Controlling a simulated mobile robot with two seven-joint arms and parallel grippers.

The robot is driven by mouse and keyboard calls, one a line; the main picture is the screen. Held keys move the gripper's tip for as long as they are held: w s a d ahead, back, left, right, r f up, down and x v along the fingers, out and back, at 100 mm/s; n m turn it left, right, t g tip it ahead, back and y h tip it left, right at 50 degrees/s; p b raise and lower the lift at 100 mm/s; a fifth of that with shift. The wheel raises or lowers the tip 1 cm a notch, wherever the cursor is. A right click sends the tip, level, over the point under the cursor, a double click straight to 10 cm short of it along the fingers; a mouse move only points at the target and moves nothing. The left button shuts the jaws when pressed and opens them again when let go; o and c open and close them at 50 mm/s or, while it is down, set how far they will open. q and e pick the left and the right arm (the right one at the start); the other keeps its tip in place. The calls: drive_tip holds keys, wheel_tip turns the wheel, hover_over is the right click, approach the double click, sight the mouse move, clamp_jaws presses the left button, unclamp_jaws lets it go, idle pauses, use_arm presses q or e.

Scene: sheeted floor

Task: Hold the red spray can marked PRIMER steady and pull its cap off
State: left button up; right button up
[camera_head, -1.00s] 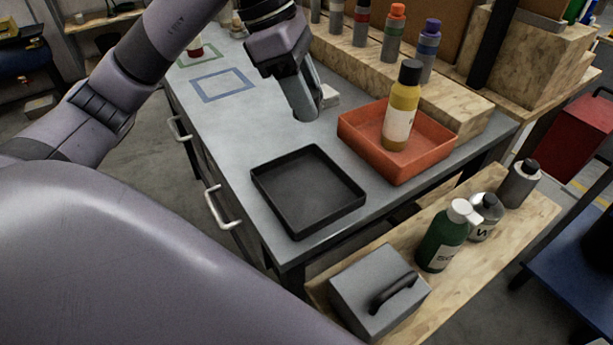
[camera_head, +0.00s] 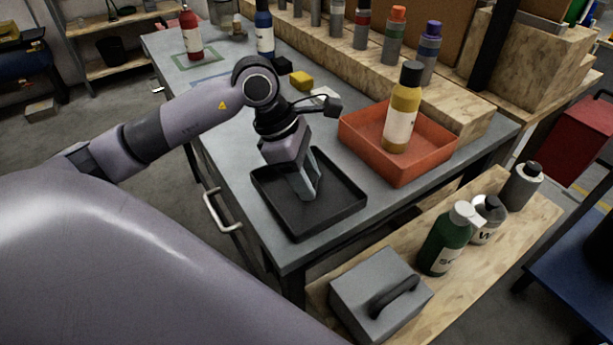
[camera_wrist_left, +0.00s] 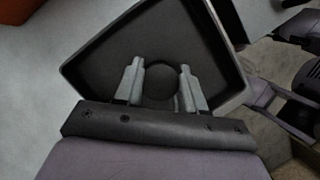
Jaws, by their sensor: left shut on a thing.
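A red can (camera_head: 191,35) with a pale label stands upright at the far left end of the workbench; its lettering is too small to read. Its narrow top shows no wide cap. My left gripper (camera_head: 307,194) points down into the black tray (camera_head: 348,212), far from the red can. In the left wrist view, the gripper (camera_wrist_left: 160,84) has its two fingers around a dark round cap-like thing (camera_wrist_left: 158,86), over the tray floor. Whether this thing touches the floor cannot be told. My right gripper is not in view.
An orange tray (camera_head: 375,160) with a yellow bottle (camera_head: 401,115) stands right of the black tray. A grey toolbox (camera_head: 375,290) and several bottles stand on a lower wooden shelf.

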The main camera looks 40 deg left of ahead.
use_arm(q)
drive_tip(key=shift+f, duration=0.15)
drive_tip(key=shift+f, duration=0.15)
drive_tip(key=o, duration=1.2)
drive_tip(key=shift+c, duration=0.2)
drive_tip(key=shift+r, duration=0.2)
drive_tip(key=v, duration=1.2)
